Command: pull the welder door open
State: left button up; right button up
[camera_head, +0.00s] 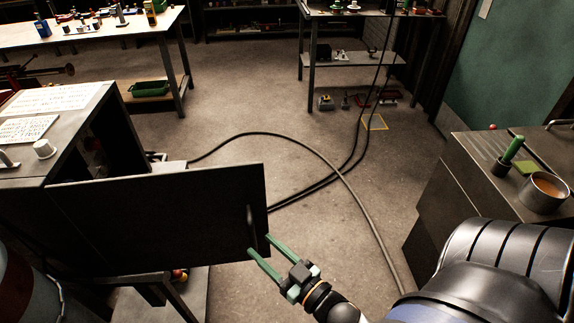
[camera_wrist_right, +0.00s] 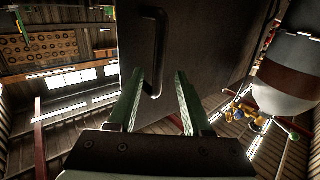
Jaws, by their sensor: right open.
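The welder door (camera_head: 160,220) is a dark flat panel at the lower left of the head view. It stands swung out from the dark welder cabinet (camera_head: 110,135), whose open side shows behind it. A dark bar handle (camera_head: 252,228) is near the door's right edge. My right gripper (camera_head: 258,246) has green fingers, open, at the lower part of the handle. In the right wrist view the door (camera_wrist_right: 200,50) fills the middle, and the handle (camera_wrist_right: 155,50) comes down between the open fingers (camera_wrist_right: 158,80). I cannot tell whether they touch it. My left gripper is not in view.
Black cables (camera_head: 300,145) run across the floor. A dark cabinet (camera_head: 440,200) with a cup (camera_head: 543,192) on it stands at the right. A workbench (camera_head: 90,35) is at the back left and a shelf table (camera_head: 350,60) at the back. The middle floor is clear apart from cables.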

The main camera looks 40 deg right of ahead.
jog(key=s, duration=0.7)
jog(key=shift+s+d, duration=0.3)
jog(key=a+f+g, duration=0.3)
jog(key=f+g, duration=0.1)
jog(key=f, duration=0.2)
jog(key=a+f+n+g, duration=0.1)
jog(key=a+f+g, duration=0.2)
jog(key=f+g, duration=0.2)
notch_tip(320, 180, down, 3)
jog(key=shift+s+r+y+p, duration=0.2)
jog(key=shift+s+y+p, duration=0.15)
jog(key=shift+s+y, duration=0.1)
dwell(0.5)
